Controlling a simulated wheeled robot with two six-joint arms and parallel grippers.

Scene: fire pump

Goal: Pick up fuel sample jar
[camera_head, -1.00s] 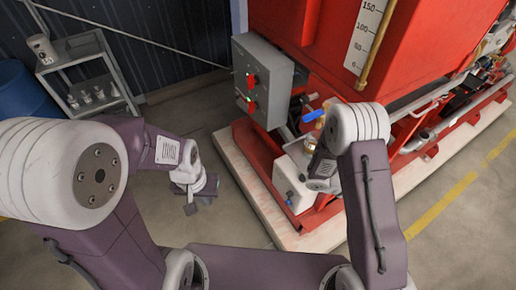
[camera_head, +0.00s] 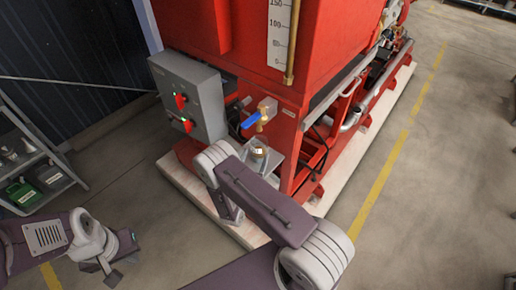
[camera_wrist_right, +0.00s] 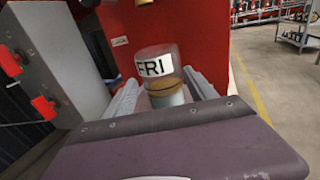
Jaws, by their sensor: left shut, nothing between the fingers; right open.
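The fuel sample jar (camera_wrist_right: 163,72) is a clear jar with a white label reading FRI and amber liquid above a paler lower layer. In the right wrist view it stands upright between the two fingers of my right gripper (camera_wrist_right: 162,90), which is open around it. I cannot tell whether either finger touches it. In the head view the jar (camera_head: 259,154) shows small below a brass valve with a blue handle (camera_head: 262,115), and my right arm partly hides the area. My left gripper (camera_head: 112,270) is shut and empty over the floor at the lower left.
A grey control box (camera_head: 190,97) with red switches is mounted left of the jar, close to my right gripper. The red pump unit (camera_head: 330,55) stands on a pale plinth (camera_head: 372,130). A metal shelf (camera_head: 30,165) with containers is at the left.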

